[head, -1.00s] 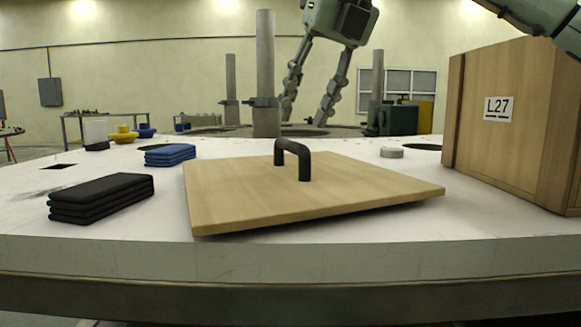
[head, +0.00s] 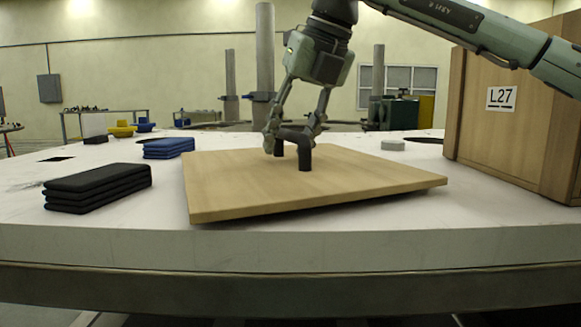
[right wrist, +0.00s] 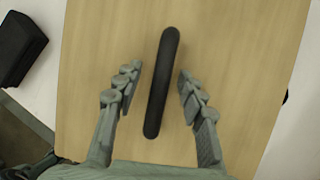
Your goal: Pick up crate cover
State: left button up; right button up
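The crate cover (head: 250,187) is a flat square wooden board with a dark arched handle (head: 305,150) in its middle. It lies on the white plate, its front right edge slightly raised over a shadow. My right gripper (head: 292,142) is at the handle, fingers pointing down and open. In the right wrist view the handle (right wrist: 161,85) runs between the two spread fingers (right wrist: 157,88), with a gap on each side. The cover's wood (right wrist: 230,60) fills most of that view. My left gripper is not in view.
A wooden crate (head: 515,125) labelled L27 stands at the right. Stacked black cloths (head: 98,188) and blue cloths (head: 168,148) lie left of the cover. A small grey disc (head: 393,145) lies behind it. Grey posts (head: 265,60) rise at the back.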

grip_shut()
jog(key=shift+r, duration=0.15)
dwell(0.4)
